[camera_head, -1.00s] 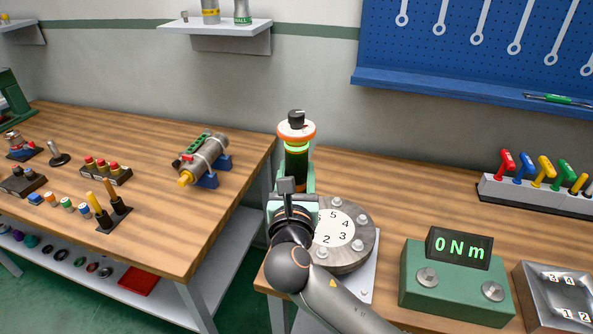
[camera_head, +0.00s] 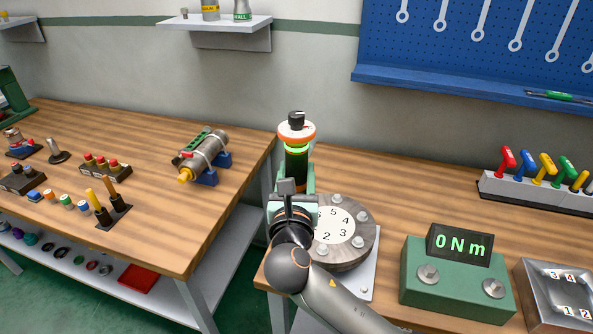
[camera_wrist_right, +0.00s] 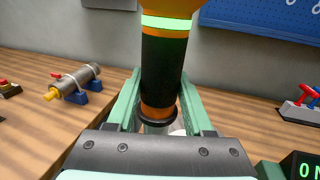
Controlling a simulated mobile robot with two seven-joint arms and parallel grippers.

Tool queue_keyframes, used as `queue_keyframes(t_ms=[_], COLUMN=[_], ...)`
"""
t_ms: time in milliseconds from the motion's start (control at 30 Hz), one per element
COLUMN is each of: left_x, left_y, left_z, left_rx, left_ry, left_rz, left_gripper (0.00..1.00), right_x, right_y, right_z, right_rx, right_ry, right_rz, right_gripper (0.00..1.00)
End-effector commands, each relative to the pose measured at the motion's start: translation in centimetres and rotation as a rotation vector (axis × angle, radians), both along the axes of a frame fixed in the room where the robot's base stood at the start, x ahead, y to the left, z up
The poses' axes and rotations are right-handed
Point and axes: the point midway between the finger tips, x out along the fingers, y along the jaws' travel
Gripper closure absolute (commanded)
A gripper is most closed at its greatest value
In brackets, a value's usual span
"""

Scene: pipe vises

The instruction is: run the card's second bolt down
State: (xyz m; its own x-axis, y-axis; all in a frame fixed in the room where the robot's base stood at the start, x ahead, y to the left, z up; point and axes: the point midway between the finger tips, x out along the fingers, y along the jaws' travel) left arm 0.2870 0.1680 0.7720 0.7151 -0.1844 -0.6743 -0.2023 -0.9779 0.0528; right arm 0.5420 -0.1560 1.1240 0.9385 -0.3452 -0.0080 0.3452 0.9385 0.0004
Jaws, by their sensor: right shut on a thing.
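My right gripper (camera_head: 305,188) is shut on an upright power driver (camera_head: 297,160) with a black body, orange bands, a lit green ring and a dark top knob. In the right wrist view the driver (camera_wrist_right: 163,65) stands between the green fingers. Its lower end is hidden, so I cannot tell which bolt it meets. It is over the left rear part of a round grey flange (camera_head: 362,250). On the flange lies a white card (camera_head: 333,228) showing 2, 3, 4 and 5; the rest is covered by my wrist. Several bolts (camera_head: 363,218) stand around the card. My left gripper is not in view.
A green tester (camera_head: 450,290) reads 0 N m, right of the flange. A metal tray (camera_head: 535,290) with numbered tags is at far right. A rack of coloured handles (camera_head: 540,190) stands behind. The left bench holds a clamped cylinder (camera_head: 205,155). The bench behind the flange is clear.

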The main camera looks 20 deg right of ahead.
Motion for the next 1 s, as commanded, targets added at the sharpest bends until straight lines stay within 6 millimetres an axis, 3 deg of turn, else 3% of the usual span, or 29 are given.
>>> queue_keyframes(t_ms=[1000], left_x=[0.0], left_y=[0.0], left_z=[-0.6], left_rx=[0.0], left_ry=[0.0], left_rz=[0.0], left_gripper=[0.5], right_x=[0.0], right_y=[0.0], right_z=[-1.0], right_rx=[-0.001], right_ry=[-0.008], right_rz=[0.001], right_gripper=[1.0])
